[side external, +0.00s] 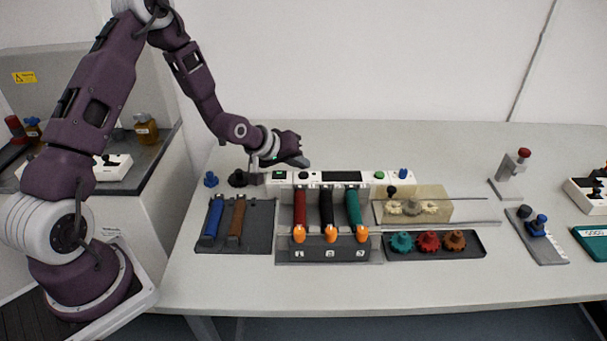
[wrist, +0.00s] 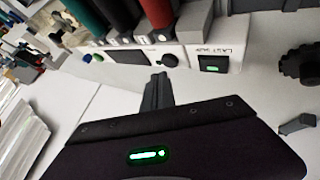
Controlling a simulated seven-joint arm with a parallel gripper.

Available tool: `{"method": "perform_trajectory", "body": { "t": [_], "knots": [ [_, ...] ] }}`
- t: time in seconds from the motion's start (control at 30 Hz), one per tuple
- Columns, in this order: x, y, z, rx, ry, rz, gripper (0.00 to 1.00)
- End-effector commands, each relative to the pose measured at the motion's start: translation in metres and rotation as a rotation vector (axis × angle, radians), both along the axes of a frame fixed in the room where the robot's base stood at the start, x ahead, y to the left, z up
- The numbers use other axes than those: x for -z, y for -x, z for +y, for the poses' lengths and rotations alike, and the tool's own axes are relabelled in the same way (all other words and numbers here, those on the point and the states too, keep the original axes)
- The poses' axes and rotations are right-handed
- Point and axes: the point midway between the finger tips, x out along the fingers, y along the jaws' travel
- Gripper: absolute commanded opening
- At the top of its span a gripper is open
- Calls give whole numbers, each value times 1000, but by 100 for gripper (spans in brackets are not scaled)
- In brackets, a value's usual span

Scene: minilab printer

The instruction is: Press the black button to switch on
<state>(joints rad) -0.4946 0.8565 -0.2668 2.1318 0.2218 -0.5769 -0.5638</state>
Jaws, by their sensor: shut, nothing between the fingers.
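A white control panel (side external: 320,187) stands at the back of the bench. A round black button (side external: 304,175) is on its left part, left of a dark screen (side external: 342,176). The black button also shows in the wrist view (wrist: 168,61), just beyond my fingertips. My gripper (side external: 303,162) is shut and empty, above and slightly behind the panel near the black button; its closed fingers show in the wrist view (wrist: 157,78). I cannot tell whether they touch the button. A small dark window with a green light (wrist: 212,65) sits beside the button.
A green button (side external: 379,174) and a blue knob (side external: 403,173) are at the panel's right. A black knob (side external: 237,178) is to its left. Bench behind the panel is clear.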

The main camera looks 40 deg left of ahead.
Motion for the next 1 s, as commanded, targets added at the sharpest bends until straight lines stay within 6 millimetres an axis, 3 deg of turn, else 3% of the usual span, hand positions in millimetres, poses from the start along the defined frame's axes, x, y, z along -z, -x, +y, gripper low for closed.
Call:
{"method": "perform_trajectory", "body": {
  "t": [1.0],
  "knots": [
    [9, 0, 0, 0, 0, 0, 0]
  ]
}}
